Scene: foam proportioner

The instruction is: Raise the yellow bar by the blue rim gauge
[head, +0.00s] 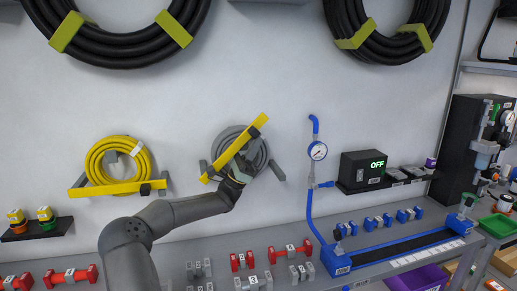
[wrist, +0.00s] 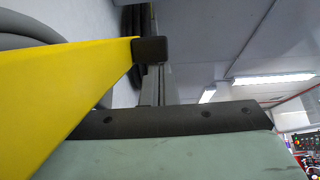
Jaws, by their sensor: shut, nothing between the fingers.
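The yellow bar (head: 229,155) nearest the blue rim gauge (head: 317,151) crosses a grey hose coil (head: 232,140) on the wall. My gripper (head: 241,166) is at the coil, just under the bar's middle. It is shut and nothing shows held in it. Its fingertips are partly hidden by the wrist, and I cannot tell whether they touch the bar.
A second yellow bar (head: 118,187) lies level before a yellow hose coil (head: 116,160) at the left. Grey brackets flank the grey coil. A blue pipe (head: 310,205) and a black box reading OFF (head: 363,169) stand right. Red dumbbell-shaped parts (head: 290,250) lie on the bench below.

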